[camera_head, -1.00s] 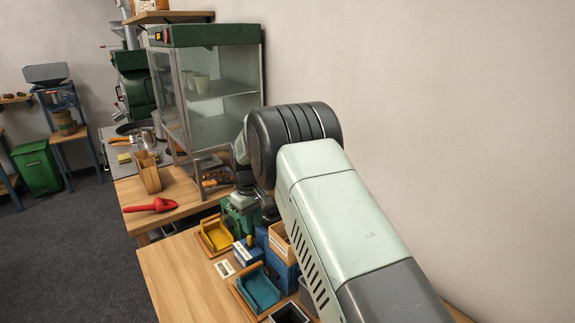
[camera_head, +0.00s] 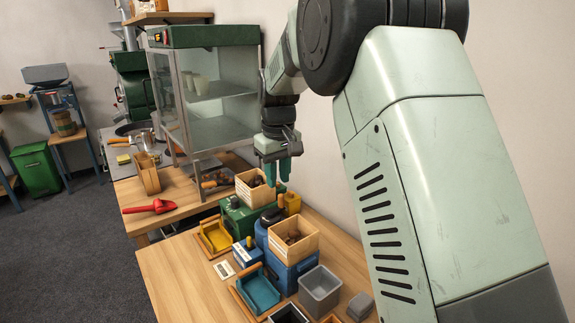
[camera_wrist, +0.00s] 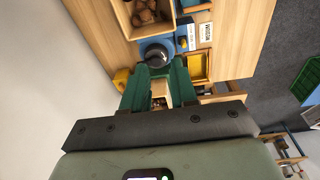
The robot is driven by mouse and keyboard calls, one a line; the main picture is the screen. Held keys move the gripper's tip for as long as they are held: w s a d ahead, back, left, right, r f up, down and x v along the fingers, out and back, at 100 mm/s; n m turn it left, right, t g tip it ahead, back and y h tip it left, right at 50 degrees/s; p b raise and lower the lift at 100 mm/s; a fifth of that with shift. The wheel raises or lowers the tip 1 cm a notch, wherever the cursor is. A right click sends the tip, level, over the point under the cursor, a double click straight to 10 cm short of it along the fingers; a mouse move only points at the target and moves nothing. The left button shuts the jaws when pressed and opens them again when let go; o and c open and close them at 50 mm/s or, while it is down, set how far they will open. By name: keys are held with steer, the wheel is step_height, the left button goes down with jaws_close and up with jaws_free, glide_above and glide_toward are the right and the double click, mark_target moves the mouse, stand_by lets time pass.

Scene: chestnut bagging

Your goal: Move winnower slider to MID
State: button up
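The blue machine (camera_head: 292,272), which I take for the winnower, stands on the near table with a wooden chestnut box (camera_head: 293,238) on top. My gripper (camera_head: 278,172) hangs fingers down above the back of the table, apart from the machines. In the wrist view its green fingers (camera_wrist: 160,90) are spread and empty, with a dark round part (camera_wrist: 157,55) beyond them.
A green machine (camera_head: 245,215) with another wooden box stands behind the blue one. A yellow tray (camera_head: 214,236), a teal tray (camera_head: 260,290) and a grey bin (camera_head: 320,288) are nearby. The glass cabinet (camera_head: 210,95) stands close behind; the table's left front is clear.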

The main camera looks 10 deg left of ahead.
steer(key=shift+m, duration=0.3)
steer(key=shift+s+d+r, duration=0.4)
steer(key=shift+d+r, duration=0.25)
steer(key=shift+r, duration=0.2)
steer(key=shift+s+d+r, duration=0.4)
steer(key=shift+d+r, duration=0.2)
steer(key=shift+r, duration=0.2)
